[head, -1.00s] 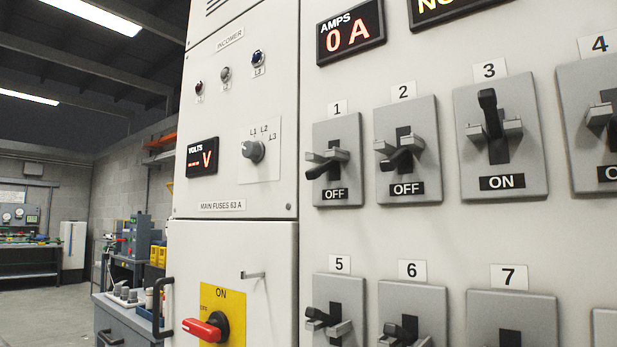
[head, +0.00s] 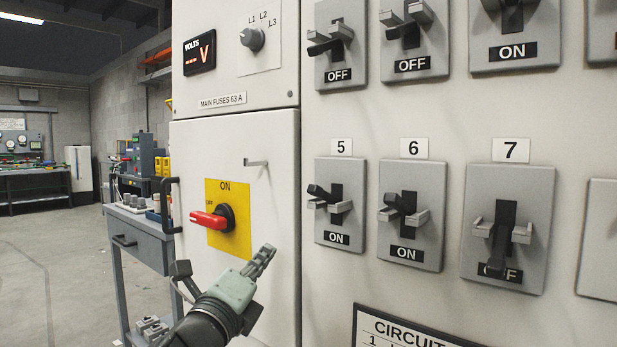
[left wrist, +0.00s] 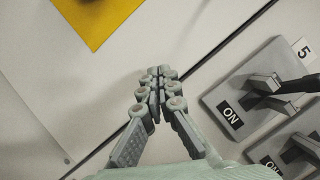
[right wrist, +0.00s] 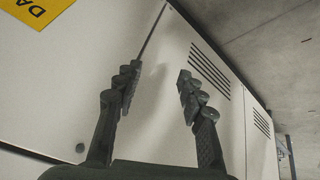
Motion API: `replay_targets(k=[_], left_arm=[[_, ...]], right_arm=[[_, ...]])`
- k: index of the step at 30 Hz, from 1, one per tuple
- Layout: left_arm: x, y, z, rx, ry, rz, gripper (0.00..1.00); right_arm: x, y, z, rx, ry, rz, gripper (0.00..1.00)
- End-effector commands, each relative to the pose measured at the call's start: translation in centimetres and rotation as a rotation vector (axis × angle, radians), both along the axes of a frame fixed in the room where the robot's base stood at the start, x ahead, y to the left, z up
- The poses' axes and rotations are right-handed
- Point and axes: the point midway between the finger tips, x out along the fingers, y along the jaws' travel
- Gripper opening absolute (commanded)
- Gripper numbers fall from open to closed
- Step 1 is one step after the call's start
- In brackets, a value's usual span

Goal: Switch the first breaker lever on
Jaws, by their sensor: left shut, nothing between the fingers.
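The first breaker (head: 340,50) is at the top of the head view, in the upper row at its left end. Its dark lever (head: 322,47) is down and its label (head: 338,75) reads OFF; the number above it is out of frame. My left gripper (head: 267,252) is shut and empty, below and left of the first breaker, in front of the lower cabinet door. In the left wrist view its fingertips (left wrist: 160,76) meet, with breaker 5 (left wrist: 255,95) to their right. My right gripper (right wrist: 157,76) is open and empty, seen only in the right wrist view.
The second breaker (head: 415,40) reads OFF; breakers 5 (head: 340,205) and 6 (head: 412,215) below read ON. A red rotary handle (head: 210,219) on a yellow plate and a black door handle (head: 168,205) stick out. A workbench (head: 140,245) stands at left.

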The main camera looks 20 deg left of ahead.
Motion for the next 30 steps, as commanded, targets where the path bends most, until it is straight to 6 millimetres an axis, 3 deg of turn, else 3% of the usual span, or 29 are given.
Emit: replay_targets(k=[1, 3, 6, 9, 15, 26, 30], left_arm=[[-1.0, -1.1, 4.1, 0.153, -0.105, -0.010, 0.00], [-2.7, -2.7, 8.8, 0.351, -0.232, -0.005, 0.00], [-5.5, -4.7, 13.9, 0.592, -0.388, 0.026, 0.00], [-7.9, -6.3, 16.9, 0.766, -0.500, 0.064, 0.00], [-9.9, -7.6, 19.0, 0.903, -0.588, 0.105, 0.00], [-9.8, -7.6, 19.2, 0.902, -0.588, 0.106, 0.00], [-9.4, -7.7, 19.7, 0.900, -0.588, 0.107, 0.00]], right_arm=[[0.2, 0.3, 0.4, 0.003, -0.022, 0.006, 0.40], [0.4, 0.6, 1.3, 0.007, -0.047, 0.011, 0.40], [0.5, 1.0, 2.5, 0.011, -0.079, 0.019, 0.40], [0.6, 1.2, 3.4, 0.016, -0.101, 0.024, 0.40], [0.7, 1.4, 4.1, 0.018, -0.119, 0.028, 0.40], [0.6, 1.3, 4.1, 0.016, -0.112, 0.026, 0.40], [-0.4, 0.4, 3.8, -0.002, -0.062, 0.009, 0.40]])
